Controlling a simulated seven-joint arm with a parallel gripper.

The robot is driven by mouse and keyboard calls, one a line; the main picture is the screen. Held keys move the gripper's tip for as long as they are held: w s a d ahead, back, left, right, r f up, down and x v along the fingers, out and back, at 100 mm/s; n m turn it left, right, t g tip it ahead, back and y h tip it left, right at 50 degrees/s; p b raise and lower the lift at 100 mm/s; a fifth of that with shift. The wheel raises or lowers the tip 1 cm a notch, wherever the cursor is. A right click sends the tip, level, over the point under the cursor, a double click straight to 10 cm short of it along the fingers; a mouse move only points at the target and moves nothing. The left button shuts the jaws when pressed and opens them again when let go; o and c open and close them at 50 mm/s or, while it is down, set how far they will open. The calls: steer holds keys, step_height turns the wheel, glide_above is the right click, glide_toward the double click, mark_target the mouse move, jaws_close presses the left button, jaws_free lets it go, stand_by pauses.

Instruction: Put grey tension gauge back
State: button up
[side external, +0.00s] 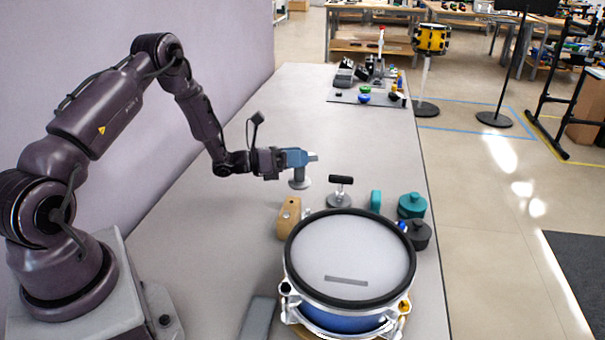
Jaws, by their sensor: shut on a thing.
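My gripper (297,158), with bluish fingertips, is shut on a grey gauge (300,182) that has a short stem and a round flared foot. The fingers hide its top. The gauge hangs upright below the fingers; I cannot tell whether its foot touches the table. A similar grey round-footed tool with a black T-shaped handle (340,190) stands on the table just right of it, apart from my gripper.
A snare drum (348,258) with a white head fills the front. Around its far side stand a tan wooden block (289,217), a teal block (375,199), a teal weight (411,206) and a dark weight (418,235). The table's left middle is clear.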

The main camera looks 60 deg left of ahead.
mark_target(303, 173)
steer(key=w+f, duration=0.2)
steer(key=shift+w+a+f, duration=0.15)
steer(key=shift+a+f, duration=0.15)
steer(key=shift+a, duration=0.05)
steer(key=shift+f, duration=1.55)
steer(key=o, duration=1.4)
steer(key=shift+f, duration=0.2)
steer(key=shift+c, duration=0.2)
steer(key=shift+r, duration=0.15)
